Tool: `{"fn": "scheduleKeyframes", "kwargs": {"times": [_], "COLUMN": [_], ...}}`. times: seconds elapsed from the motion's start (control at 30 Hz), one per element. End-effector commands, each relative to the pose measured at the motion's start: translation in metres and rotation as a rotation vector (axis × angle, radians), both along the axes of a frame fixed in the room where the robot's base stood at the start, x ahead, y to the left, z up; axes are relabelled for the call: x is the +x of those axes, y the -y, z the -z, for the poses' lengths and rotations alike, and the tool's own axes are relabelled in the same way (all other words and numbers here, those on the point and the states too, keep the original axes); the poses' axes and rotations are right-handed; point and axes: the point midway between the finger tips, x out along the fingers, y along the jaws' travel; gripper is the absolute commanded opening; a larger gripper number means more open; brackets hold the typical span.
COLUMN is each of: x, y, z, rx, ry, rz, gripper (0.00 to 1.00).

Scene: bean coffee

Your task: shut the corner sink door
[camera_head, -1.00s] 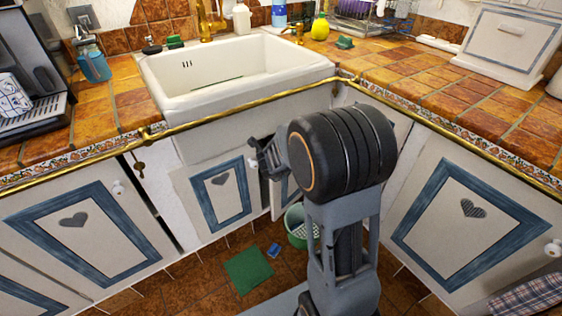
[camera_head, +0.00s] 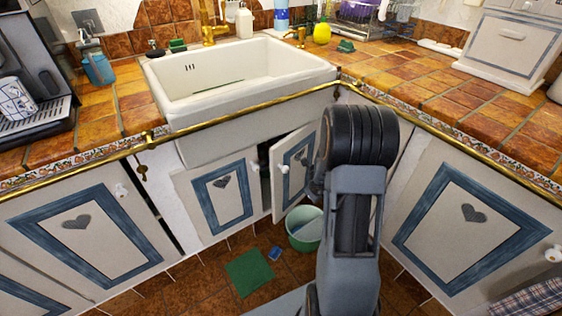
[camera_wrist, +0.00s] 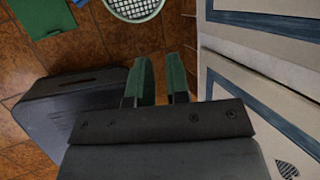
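Under the corner sink (camera_head: 240,88) are two white doors with blue frames and hearts. The right sink door (camera_head: 292,172) stands ajar, angled outward, its right part hidden by my arm. The left sink door (camera_head: 223,197) is beside it, with a dark gap between them. My gripper (camera_wrist: 161,82) shows in the wrist view with its green-padded fingers apart and nothing between them. White-and-blue door panels (camera_wrist: 245,75) lie to its right, apart from the fingers; I cannot tell which panel is which. In the head view my gripper is hidden behind my arm.
A green bucket (camera_head: 301,240) stands on the floor below the right sink door. A green mat (camera_head: 249,272) and small blue item (camera_head: 274,253) lie nearby. A cabinet door (camera_head: 470,222) is at the right. The brass rail (camera_head: 230,112) runs along the counter edge.

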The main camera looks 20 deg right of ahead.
Motion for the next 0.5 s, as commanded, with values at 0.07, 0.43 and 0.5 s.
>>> {"fn": "scheduleKeyframes", "kwargs": {"times": [0.07,0.43,0.5], "x": [-0.013,0.005,0.013], "y": [0.006,-0.010,-0.015], "z": [0.029,0.028,0.010], "rx": [0.156,0.673,0.699], "ry": [0.024,0.627,0.754], "rz": [0.016,-0.165,-0.228], "gripper": [0.08,0.00,0.00]}}
